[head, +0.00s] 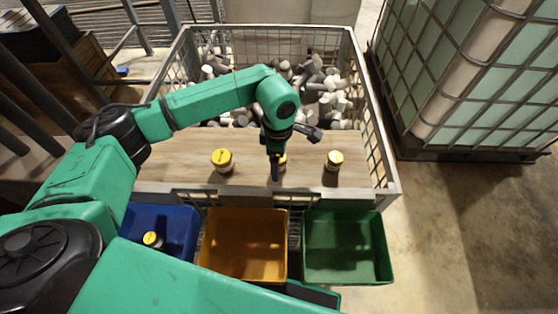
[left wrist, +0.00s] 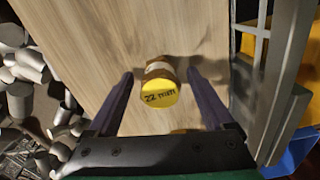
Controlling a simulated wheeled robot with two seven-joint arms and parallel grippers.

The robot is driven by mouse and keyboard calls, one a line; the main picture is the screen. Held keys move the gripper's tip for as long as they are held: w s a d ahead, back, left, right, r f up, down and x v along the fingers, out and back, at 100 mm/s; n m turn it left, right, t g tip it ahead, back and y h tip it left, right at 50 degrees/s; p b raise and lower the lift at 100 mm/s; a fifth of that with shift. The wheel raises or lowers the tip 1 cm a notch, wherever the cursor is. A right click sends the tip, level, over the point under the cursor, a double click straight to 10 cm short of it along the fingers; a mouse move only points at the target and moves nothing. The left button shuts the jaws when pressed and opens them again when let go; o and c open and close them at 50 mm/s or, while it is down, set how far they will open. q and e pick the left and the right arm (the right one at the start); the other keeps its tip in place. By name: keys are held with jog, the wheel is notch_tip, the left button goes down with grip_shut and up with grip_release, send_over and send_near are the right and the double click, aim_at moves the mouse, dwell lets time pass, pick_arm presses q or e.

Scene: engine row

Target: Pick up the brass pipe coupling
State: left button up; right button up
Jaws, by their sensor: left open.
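A pipe coupling with a brassy-brown body and a yellow cap reading "22 mm" stands between my left fingers in the left wrist view (left wrist: 160,92). In the head view this middle coupling (head: 283,161) is partly hidden behind my left gripper (head: 276,168). The gripper is open, pointing down, with a finger on each side of the coupling and a visible gap at both sides. Two more yellow-capped couplings stand on the wooden board, one to the left (head: 222,159) and one to the right (head: 334,160). My right gripper is not in view.
The wooden board (head: 190,150) lies across a wire-mesh crate holding many grey cylinders (head: 330,88). In front hang a blue bin (head: 180,222) with a yellow-capped piece (head: 152,239), an empty yellow bin (head: 243,245) and an empty green bin (head: 347,247).

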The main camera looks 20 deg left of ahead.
pick_arm(q)
jog(key=shift+r, duration=0.1)
grip_shut()
